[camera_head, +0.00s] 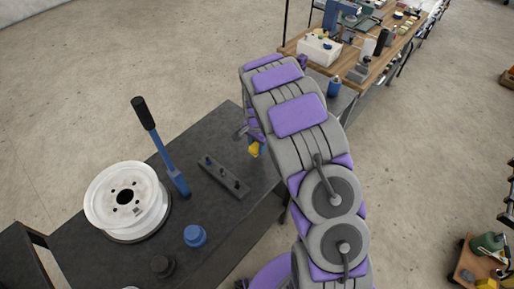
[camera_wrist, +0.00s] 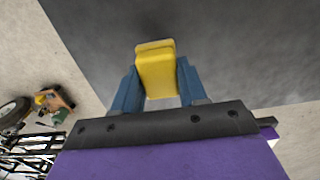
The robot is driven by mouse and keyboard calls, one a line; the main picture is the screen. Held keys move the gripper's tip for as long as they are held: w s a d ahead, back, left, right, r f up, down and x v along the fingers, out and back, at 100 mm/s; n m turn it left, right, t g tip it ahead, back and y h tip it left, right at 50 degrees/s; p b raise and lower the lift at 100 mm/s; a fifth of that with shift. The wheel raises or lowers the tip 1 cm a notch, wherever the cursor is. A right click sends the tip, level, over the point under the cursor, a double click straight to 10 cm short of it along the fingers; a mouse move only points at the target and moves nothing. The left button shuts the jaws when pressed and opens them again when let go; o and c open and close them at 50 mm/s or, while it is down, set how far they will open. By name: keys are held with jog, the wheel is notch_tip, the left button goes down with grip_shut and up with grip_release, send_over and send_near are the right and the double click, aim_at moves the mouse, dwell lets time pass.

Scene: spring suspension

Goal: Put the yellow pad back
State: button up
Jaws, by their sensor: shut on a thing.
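The yellow pad (camera_wrist: 155,72) is a small yellow block between the two blue fingers of my gripper (camera_wrist: 156,88) in the wrist view. My gripper is shut on it. In the head view a bit of the yellow pad (camera_head: 254,149) shows beside my arm, near the right edge of the dark table (camera_head: 222,120). The gripper itself is mostly hidden behind my arm there. A dark grey bar with several short pegs (camera_head: 222,178) lies on the table to the lower left of the pad. I cannot tell how high the pad is above the table.
On the table stand a white wheel rim (camera_head: 127,200), a blue lever with a black handle (camera_head: 168,155), a blue round piece (camera_head: 195,236) and a black round piece (camera_head: 163,265). A cluttered wooden workbench (camera_head: 375,62) stands behind. The table's far corner is clear.

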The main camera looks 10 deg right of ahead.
aim_at(257, 147)
jog(key=shift+w+d, duration=0.3)
jog(key=shift+w, duration=0.4)
jog(key=shift+w+f, duration=0.1)
jog(key=shift+w, duration=0.05)
notch_tip(257, 147, down, 4)
jog(key=shift+a+r+b, duration=0.15)
jog(key=shift+r+b, duration=0.05)
jog(key=shift+b, duration=0.35)
jog(key=shift+r, duration=0.1)
jog(key=o, duration=1)
notch_tip(257, 147, up, 12)
jog(key=shift+r+p, duration=0.1)
jog(key=shift+p, duration=0.85)
